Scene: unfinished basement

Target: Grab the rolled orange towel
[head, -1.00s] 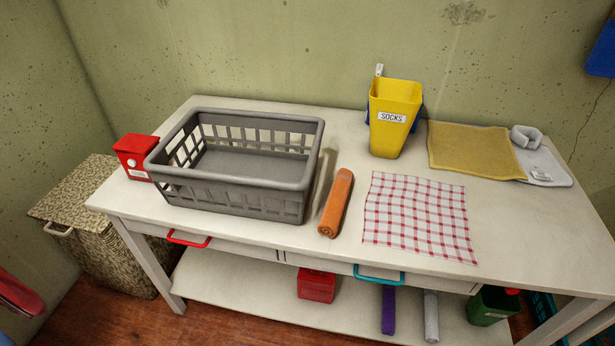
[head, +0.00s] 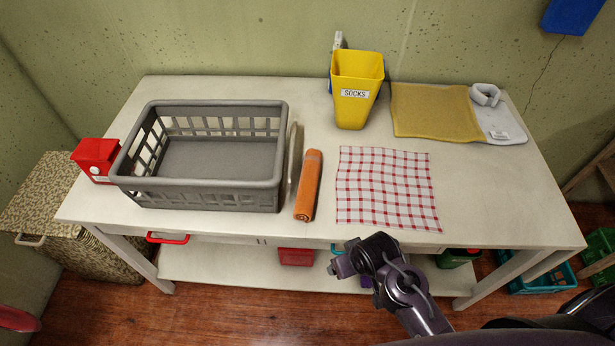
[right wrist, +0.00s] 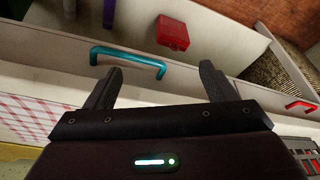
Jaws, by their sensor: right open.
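The rolled orange towel (head: 308,186) lies on the white table, between the grey basket and the red-checked cloth, in the head view. It is not seen in the right wrist view. My right gripper (head: 340,262) is in front of the table's front edge, to the right of and nearer than the towel, apart from it. In the right wrist view its two fingers (right wrist: 155,82) are spread with nothing between them, facing the table's drawer front with a teal handle (right wrist: 128,58). My left gripper is not in view.
The grey basket (head: 200,195) stands close left of the towel. The red-checked cloth (head: 388,190) lies flat to its right. A yellow socks bin (head: 355,80) stands behind. A red box (head: 97,158) sits at the table's left end. Red drawer handle (head: 168,239) protrudes in front.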

